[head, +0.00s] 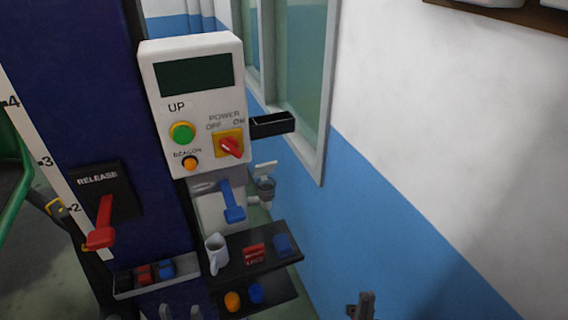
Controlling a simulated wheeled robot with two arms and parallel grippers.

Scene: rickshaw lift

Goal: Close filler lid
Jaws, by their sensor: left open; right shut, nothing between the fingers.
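A small filler neck (264,188) sticks out at the right side of the white unit below the control box. A pale flap that looks like its lid (265,167) stands raised above the neck's opening, apart from the rim. My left gripper (181,313) shows only its two fingertips at the bottom edge, spread apart and empty, well below and left of the filler. My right gripper (361,305) shows at the bottom edge, right of the shelves, shut and empty. Neither gripper touches the filler or the lid.
The control box (192,100) with buttons and a red power knob hangs above. A blue lever (231,202) sits just left of the filler. A red release lever (103,225) is at left. Space right of the filler is free.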

